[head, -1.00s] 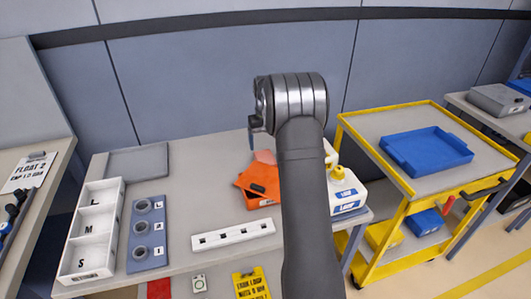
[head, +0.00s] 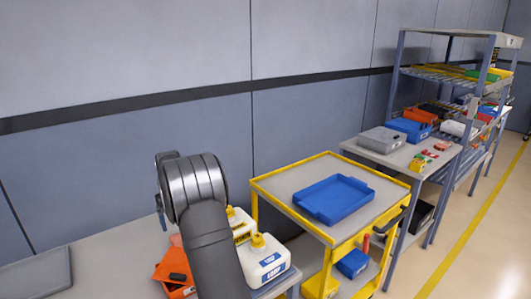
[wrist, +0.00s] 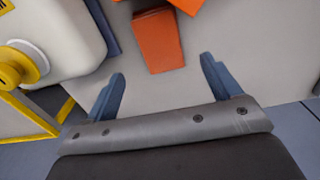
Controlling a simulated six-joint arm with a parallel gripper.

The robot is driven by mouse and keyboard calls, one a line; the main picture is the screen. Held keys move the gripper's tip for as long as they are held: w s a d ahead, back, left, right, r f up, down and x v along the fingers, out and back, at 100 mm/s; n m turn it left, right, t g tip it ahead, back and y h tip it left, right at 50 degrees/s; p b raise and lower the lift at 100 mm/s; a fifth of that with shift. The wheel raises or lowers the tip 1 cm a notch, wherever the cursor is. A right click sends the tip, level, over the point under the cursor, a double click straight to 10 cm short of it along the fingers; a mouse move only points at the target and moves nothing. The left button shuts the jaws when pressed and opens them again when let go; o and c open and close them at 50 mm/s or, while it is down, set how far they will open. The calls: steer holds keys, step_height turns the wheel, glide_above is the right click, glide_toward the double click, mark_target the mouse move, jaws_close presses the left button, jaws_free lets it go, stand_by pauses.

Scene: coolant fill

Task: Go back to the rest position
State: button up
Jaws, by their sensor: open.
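My gripper (wrist: 163,88) is open in the wrist view, its two blue-grey fingers spread apart with nothing between them. The grey bench top (wrist: 215,130) shows beyond them. An orange piece (wrist: 158,42) lies just past the fingertips, apart from them. In the head view my arm rises at the lower left, and the wrist hides most of the gripper; only a small blue finger shows at its left edge. An orange tray (head: 170,270) sits on the bench behind my arm, partly hidden by it.
White jugs with yellow caps stand right beside my arm, the front one labelled (head: 262,264); one shows at the wrist view's left (wrist: 65,40). A yellow cart (head: 290,212) bears a blue tray (head: 334,199). Shelving (head: 400,70) stands farther right. The wall is behind.

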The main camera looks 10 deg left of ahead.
step_height(320, 180, down, 10)
steer(key=shift+r, duration=0.25)
steer(key=shift+s+a+r, duration=0.3)
steer(key=shift+r, duration=0.15)
steer(key=shift+s+a+r, duration=0.3)
steer(key=shift+r, duration=0.15)
steer(key=shift+s+a, duration=0.45)
steer(key=shift+s+a+r, duration=0.65)
steer(key=shift+s+a, duration=0.05)
steer(key=shift+s, duration=0.25)
steer(key=shift+s+a+r, duration=0.65)
steer(key=shift+s, duration=0.3)
steer(key=shift+s+a+r, duration=0.65)
steer(key=shift+s+a, duration=0.05)
steer(key=shift+s, duration=0.25)
